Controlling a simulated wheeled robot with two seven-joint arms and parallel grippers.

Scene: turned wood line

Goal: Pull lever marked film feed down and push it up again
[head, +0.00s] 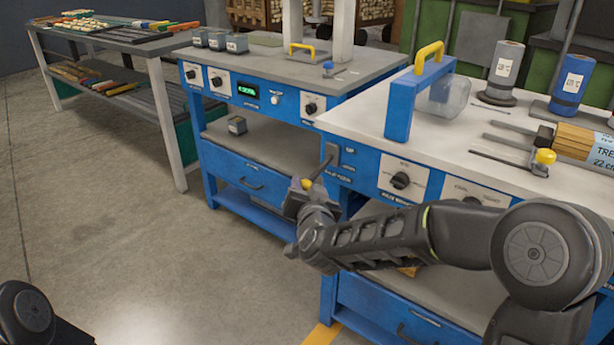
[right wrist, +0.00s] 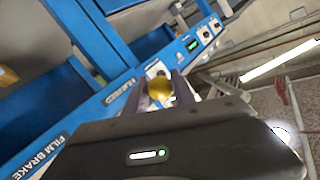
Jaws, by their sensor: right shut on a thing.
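The lever's dark rod (head: 321,168) comes out of a slotted plate (head: 332,154) on the blue front of the middle workstation. It slants down and left in the head view to a yellow ball knob (head: 307,184). My right gripper (head: 301,190) is shut on this knob. In the right wrist view the yellow knob (right wrist: 160,88) sits between the two fingers (right wrist: 162,92). A label partly hidden near it (right wrist: 122,88) seems to end in "FEED"; a "FILM BRAKE" label (right wrist: 40,155) is at lower left. My left gripper is out of view.
A rotary knob (head: 400,180) is on the panel right of the lever. A blue drawer (head: 245,180) lies to its left. The floor (head: 140,250) at left is clear.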

